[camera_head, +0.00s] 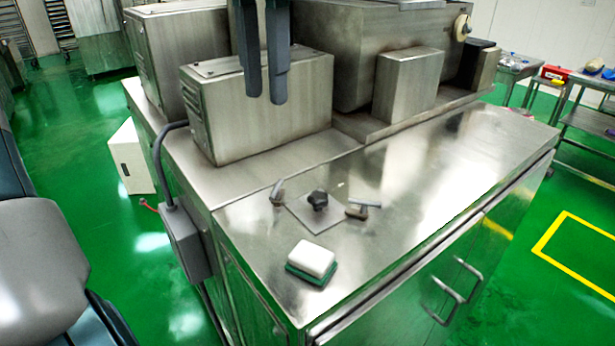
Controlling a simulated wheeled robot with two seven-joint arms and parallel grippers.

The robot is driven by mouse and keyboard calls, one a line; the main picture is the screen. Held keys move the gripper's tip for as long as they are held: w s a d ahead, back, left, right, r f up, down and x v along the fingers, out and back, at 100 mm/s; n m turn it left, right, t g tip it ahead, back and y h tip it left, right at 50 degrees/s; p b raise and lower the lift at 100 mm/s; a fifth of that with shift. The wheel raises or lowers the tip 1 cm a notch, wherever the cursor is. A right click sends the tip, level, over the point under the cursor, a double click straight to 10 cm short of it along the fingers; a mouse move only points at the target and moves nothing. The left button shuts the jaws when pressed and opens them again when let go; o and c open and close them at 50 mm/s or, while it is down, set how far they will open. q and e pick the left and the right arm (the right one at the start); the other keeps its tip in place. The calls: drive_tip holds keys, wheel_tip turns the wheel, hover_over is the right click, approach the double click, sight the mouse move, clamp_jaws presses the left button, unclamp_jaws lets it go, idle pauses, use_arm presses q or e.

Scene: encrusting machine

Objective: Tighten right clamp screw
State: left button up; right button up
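The right clamp screw (362,209) is a small metal piece with a bar handle, on the steel top at the right corner of a thin square plate (316,223). A similar left clamp screw (277,193) stands at the plate's left corner. A black knob (317,200) sits in the middle of the plate. How tight either screw is cannot be seen. My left gripper (265,98) hangs from the top edge, its two dark fingers pointing down with a narrow gap between them. It is empty, above and behind the clamps, in front of a steel box. My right gripper is out of view.
A white and green sponge (311,260) lies near the front corner of the steel top (430,175). Steel housings (260,110) line the back, with a smaller box (409,83) to the right. The right part of the top is clear. Door handles (445,300) stick out in front.

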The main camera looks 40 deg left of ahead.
use_arm(q)
drive_tip(key=shift+w+d, duration=0.2)
drive_tip(key=shift+w, duration=0.05)
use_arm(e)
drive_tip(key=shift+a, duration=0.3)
use_arm(q)
drive_tip(key=shift+s+a, duration=0.1)
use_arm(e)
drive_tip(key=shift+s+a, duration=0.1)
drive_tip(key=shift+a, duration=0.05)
use_arm(q)
drive_tip(key=shift+f, duration=0.1)
drive_tip(key=p, duration=0.1)
hover_over(276, 187)
wheel_tip(276, 187, down, 7)
wheel_tip(276, 187, down, 10)
drive_tip(key=shift+f+p, duration=0.1)
drive_tip(key=shift+p, duration=0.6)
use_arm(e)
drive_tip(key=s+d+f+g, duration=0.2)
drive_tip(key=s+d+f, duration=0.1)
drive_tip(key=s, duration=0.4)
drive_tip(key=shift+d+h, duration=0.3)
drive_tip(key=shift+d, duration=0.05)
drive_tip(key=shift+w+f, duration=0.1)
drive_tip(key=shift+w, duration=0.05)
